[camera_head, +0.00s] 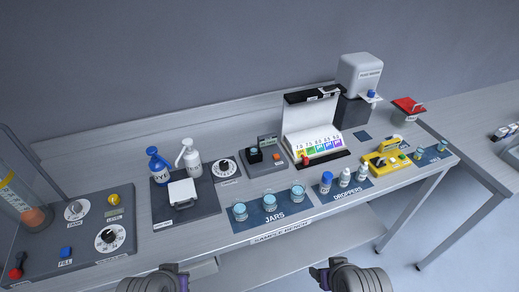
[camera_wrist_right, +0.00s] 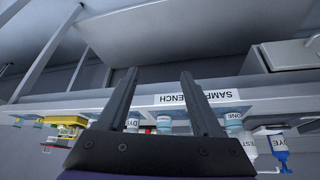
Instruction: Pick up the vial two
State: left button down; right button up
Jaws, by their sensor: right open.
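Small clear containers with teal liquid stand on a dark blue mat at the right of the bench: a left one (camera_head: 418,154) and a right one (camera_head: 442,146). They look like the vials, but I cannot read which is vial two. My right gripper (camera_wrist_right: 160,80) is open and empty in the right wrist view, its two dark fingers spread in front of the bench edge. In the head view both my arms show at the bottom edge, short of the bench. My left gripper (camera_head: 184,281) is only partly in view, and its fingers are unclear.
Three jars (camera_head: 269,202) stand on the JARS mat, with dropper bottles (camera_head: 345,177) to their right. A yellow device (camera_head: 387,161) stands just left of the vial mat, and a red-topped box (camera_head: 408,108) behind. The bench's front edge is clear.

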aim_at(254, 148)
jog(key=u, duration=1.3)
jog(key=k+l+u, duration=0.35)
jog(key=k, duration=0.4)
jog(key=i+l, duration=0.35)
jog(key=l, duration=0.25)
